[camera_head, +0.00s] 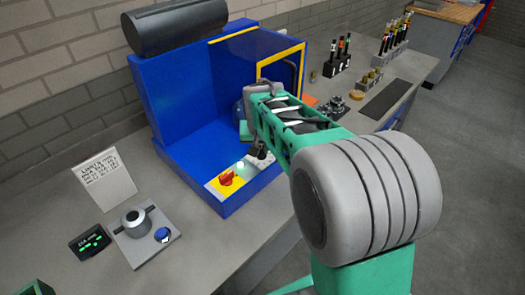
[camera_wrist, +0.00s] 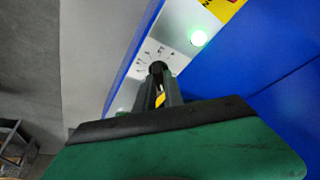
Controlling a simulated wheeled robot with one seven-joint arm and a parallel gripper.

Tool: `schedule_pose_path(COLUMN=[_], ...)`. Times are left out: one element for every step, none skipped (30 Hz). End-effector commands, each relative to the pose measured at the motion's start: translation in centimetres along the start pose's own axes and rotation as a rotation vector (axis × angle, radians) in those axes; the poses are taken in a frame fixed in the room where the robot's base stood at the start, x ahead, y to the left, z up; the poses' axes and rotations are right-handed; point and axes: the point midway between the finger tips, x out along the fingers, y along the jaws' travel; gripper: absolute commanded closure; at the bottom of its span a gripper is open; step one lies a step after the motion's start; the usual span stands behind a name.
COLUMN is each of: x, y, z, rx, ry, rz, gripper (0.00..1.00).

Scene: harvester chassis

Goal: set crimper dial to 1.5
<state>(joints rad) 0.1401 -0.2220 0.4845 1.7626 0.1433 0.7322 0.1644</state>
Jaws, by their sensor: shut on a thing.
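The crimper (camera_head: 177,120) is a large blue machine on the bench. Its silver front panel (camera_wrist: 183,27) carries a lit green lamp (camera_wrist: 198,38) and a small dark dial (camera_wrist: 157,68) with printed marks around it. My gripper (camera_wrist: 160,86) is shut on the dial, with a finger on each side of it. A yellow mark (camera_wrist: 160,99) shows between the fingers. The numbers are too small to read, and the fingers hide part of the dial and scale. In the head view my gripper (camera_head: 260,150) is at the right end of the panel, and the dial is mostly hidden.
A red knob on a yellow plate (camera_head: 226,180) sits left of the lamp. A card (camera_head: 104,178), a small display (camera_head: 90,242) and a grey device with a blue button (camera_head: 146,234) stand at the left. Racks of tools (camera_head: 394,40) stand at the back right.

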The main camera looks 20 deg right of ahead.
Motion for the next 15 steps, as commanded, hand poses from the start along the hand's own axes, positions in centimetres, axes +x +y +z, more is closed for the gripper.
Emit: schedule_pose_path(x=[0.18, 0.17, 0.16, 0.15, 0.13, 0.14, 0.15, 0.14, 0.11, 0.09, 0.1, 0.08, 0.06, 0.06, 0.05], y=[-0.22, -0.26, -0.26, -0.27, -0.33, -0.33, -0.33, -0.38, -0.38, -0.39, -0.44, -0.44, -0.44, -0.48, -0.51], z=[0.05, 0.04, 0.04, 0.04, 0.04, 0.01, 0.01, 0.02, 0.0, -0.03, -0.04, -0.04, -0.06, -0.09, -0.1], rx=[0.035, 0.06, 0.096, 0.124, 0.149, 0.184, 0.211, 0.237, 0.272, 0.299, 0.325, 0.361, 0.387, 0.413, 0.448], ry=[0.001, 0.001, 0.002, 0.001, 0.001, 0.001, 0.001, 0.0, 0.0, 0.0, 0.001, 0.0, 0.0, 0.0, 0.0], rz=[0.014, 0.025, 0.04, 0.051, 0.061, 0.076, 0.087, 0.098, 0.112, 0.124, 0.134, 0.149, 0.16, 0.171, 0.185], gripper=[1.0, 1.0, 1.0, 1.0, 1.0, 1.0, 1.0, 1.0, 1.0, 1.0, 1.0, 1.0, 1.0, 1.0, 1.0])
